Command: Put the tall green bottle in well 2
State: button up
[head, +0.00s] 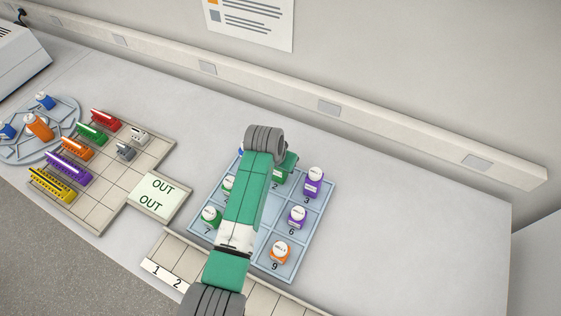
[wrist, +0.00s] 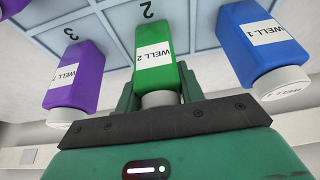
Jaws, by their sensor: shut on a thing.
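A green bottle (wrist: 154,58) with a white "WELL 2" label and a pale cap is between the fingers of my gripper (wrist: 157,88) in the wrist view. My gripper is shut on it near the cap end. The bottle's base is at the cell marked 2 of the blue tray (wrist: 190,28); I cannot tell whether it touches the tray floor. In the head view my arm hides much of the tray (head: 258,246), and my gripper (head: 284,170) is over its far middle cell.
A purple bottle (wrist: 77,76) in well 3 and a blue bottle (wrist: 262,45) in well 1 flank my gripper. Another purple bottle (head: 297,217), an orange bottle (head: 279,252) and a green bottle (head: 211,217) stand in the tray. The bench right of the tray is clear.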

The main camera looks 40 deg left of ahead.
jog(key=o, duration=1)
jog(key=shift+f, duration=0.1)
jog(key=p+v, duration=0.2)
jog(key=v, duration=1)
jog(key=shift+r, duration=0.2)
